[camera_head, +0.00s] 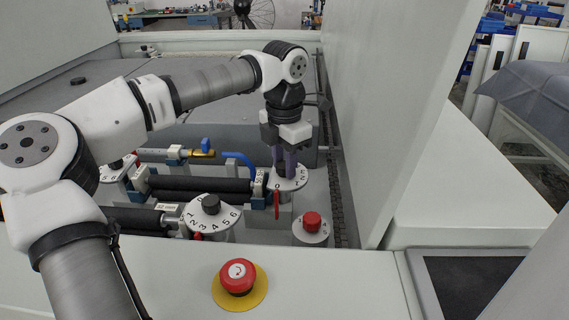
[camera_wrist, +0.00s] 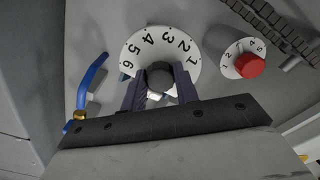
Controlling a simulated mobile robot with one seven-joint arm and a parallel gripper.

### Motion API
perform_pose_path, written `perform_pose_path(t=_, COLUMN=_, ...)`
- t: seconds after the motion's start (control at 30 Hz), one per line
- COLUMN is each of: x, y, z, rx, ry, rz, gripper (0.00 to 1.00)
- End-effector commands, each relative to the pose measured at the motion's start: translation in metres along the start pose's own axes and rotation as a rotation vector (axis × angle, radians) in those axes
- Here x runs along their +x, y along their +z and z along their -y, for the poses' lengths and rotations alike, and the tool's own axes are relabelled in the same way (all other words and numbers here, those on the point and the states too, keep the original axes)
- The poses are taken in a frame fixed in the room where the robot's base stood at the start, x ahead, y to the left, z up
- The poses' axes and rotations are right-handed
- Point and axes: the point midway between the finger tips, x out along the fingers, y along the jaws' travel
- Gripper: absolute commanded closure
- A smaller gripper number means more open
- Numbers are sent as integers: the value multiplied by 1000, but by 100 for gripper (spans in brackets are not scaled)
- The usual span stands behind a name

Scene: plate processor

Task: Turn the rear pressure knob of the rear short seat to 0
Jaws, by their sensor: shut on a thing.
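The rear pressure knob (camera_wrist: 159,74) is dark and round, on a white dial (camera_wrist: 137,49) with black numbers. In the wrist view the numbers 1 to 6 show along the dial's far side; its near side is hidden by my gripper. My gripper (camera_wrist: 161,86) has its two purple fingers on either side of the knob, shut on it. In the head view my gripper (camera_head: 284,170) points straight down over the same dial (camera_head: 297,181), and its fingers largely hide the knob. I cannot read which number the knob is set to.
A second dial with a black knob (camera_head: 211,203) stands nearer in front. A red knob (camera_head: 312,221) is to its right, and a red emergency button (camera_head: 238,276) sits on the front ledge. A tall white wall (camera_head: 385,120) rises close to the right of my gripper.

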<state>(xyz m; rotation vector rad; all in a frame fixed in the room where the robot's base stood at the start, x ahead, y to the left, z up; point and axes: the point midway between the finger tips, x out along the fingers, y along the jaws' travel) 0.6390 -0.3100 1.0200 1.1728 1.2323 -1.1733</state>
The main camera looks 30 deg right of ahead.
Motion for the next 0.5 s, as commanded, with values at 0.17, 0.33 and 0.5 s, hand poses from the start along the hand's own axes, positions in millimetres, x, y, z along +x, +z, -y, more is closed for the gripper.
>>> perform_pose_path(t=0.17, x=-1, y=0, z=-1, rx=-68, ry=3, rz=1, gripper=93)
perform_pose_path(t=0.33, x=-1, y=0, z=-1, rx=-99, ry=3, rz=1, gripper=93)
perform_pose_path(t=0.5, x=-1, y=0, z=-1, rx=-109, ry=2, rz=1, gripper=93)
